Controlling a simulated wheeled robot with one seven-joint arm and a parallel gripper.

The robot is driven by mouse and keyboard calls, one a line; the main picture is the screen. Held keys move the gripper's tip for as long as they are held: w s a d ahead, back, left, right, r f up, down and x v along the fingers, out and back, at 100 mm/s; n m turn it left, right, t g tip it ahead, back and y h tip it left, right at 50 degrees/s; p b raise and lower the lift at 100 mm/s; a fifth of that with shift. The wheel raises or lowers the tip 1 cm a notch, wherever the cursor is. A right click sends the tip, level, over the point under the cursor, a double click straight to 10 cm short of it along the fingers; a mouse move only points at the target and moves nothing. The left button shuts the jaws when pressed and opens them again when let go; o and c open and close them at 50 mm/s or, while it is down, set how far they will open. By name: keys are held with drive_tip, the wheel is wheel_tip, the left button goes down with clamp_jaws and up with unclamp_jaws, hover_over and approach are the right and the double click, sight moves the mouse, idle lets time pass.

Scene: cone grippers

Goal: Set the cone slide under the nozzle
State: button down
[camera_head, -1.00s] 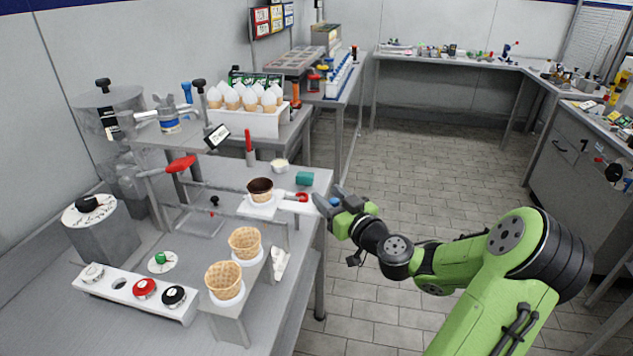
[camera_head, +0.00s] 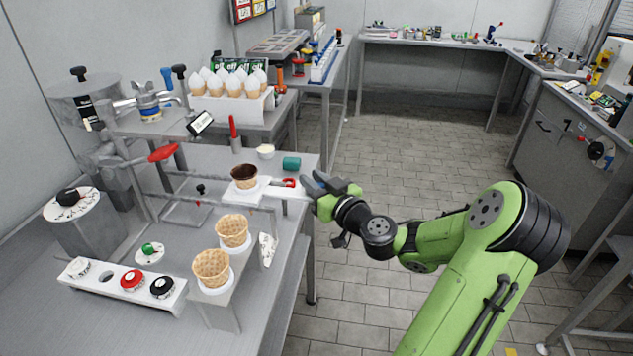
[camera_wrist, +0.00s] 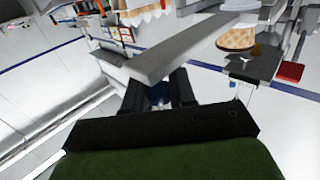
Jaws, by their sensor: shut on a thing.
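The cone slide (camera_head: 268,190) is a pale plate on a rail at the right side of the bench. A wafer cone with a dark inside (camera_head: 245,177) stands upright in it, and a red part (camera_head: 285,183) sits at its right. My gripper (camera_head: 312,186) is at the slide's right end, just past the bench edge, and is shut on it; the fingers hide the grip. In the wrist view my fingers (camera_wrist: 158,95) close at the end of a grey bar (camera_wrist: 185,50). The nozzle cannot be made out clearly; a steel hopper machine (camera_head: 95,103) with a red-handled lever stands left of the slide.
Two empty wafer cones (camera_head: 233,231) stand in a holder in front of the slide. A teal block (camera_head: 291,163) and a small white cup (camera_head: 265,151) lie behind it. The floor to the right is clear.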

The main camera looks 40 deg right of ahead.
sight(277, 188)
drive_tip(key=w+a, duration=0.1)
drive_tip(key=w, duration=0.1)
drive_tip(key=w+a+b, duration=0.1)
drive_tip(key=w+a, duration=0.2)
drive_tip(key=w, duration=0.1)
drive_tip(key=shift+w+a+r, duration=0.1)
drive_tip(key=shift+a, duration=0.3)
drive_tip(key=c, duration=1)
unclamp_jaws()
